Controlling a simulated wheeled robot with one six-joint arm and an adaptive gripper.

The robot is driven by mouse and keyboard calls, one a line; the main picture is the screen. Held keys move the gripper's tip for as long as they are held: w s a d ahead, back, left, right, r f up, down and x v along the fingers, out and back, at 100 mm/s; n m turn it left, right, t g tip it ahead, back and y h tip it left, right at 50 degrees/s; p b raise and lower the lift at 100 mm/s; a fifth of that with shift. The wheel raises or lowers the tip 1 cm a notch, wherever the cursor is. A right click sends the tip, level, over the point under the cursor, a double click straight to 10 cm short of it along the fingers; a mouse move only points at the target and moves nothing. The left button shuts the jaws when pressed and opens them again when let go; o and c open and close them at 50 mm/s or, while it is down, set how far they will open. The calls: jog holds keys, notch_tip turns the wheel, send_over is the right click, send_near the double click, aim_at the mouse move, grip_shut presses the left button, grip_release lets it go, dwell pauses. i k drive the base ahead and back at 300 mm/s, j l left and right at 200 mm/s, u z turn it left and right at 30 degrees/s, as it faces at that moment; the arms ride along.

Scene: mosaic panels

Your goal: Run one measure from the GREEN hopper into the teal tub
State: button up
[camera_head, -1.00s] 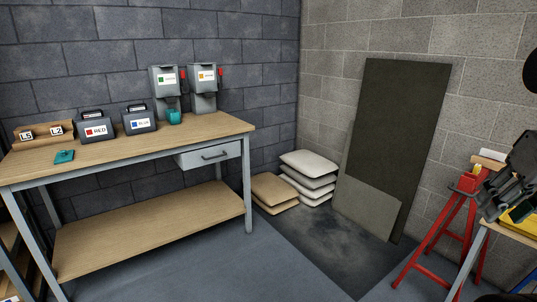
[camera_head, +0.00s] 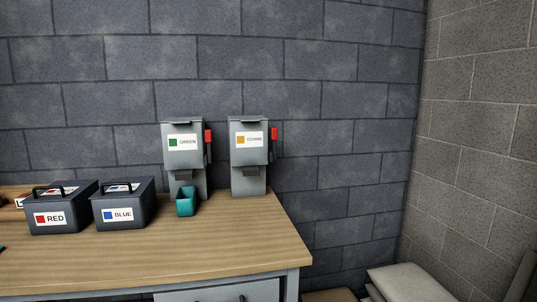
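The GREEN hopper (camera_head: 184,150) is a grey dispenser with a green-square label, standing at the back of the wooden bench against the wall. A red lever (camera_head: 208,138) is on its right side. The teal tub (camera_head: 186,204) sits on the bench in front of the hopper's base, below its spout. Whether it is directly under the spout I cannot tell. Its inside is mostly in shadow. My gripper is not in view now.
A second hopper (camera_head: 249,152) with an orange-square label and its own red lever stands to the right. The RED box (camera_head: 60,213) and BLUE box (camera_head: 125,210) stand to the left. The bench front (camera_head: 130,268) is clear. Pale sacks (camera_head: 408,284) lie at the lower right.

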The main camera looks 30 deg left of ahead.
aim_at(208, 133)
jog(key=i+u, duration=0.15)
jog(key=i, duration=0.3)
jog(key=i+l+u, duration=0.1)
jog(key=i, duration=0.3)
jog(key=i+l+u, duration=0.15)
jog(key=i, duration=0.3)
jog(key=i+l+u, duration=0.15)
jog(key=i, duration=0.3)
jog(key=u, duration=1.75)
jog(key=i+j+z, duration=0.3)
jog(key=j, duration=0.45)
jog(key=j+z, duration=0.35)
jog(key=j, duration=0.45)
jog(key=i+j+z, duration=0.1)
jog(key=j+z, duration=0.2)
jog(key=j, duration=0.5)
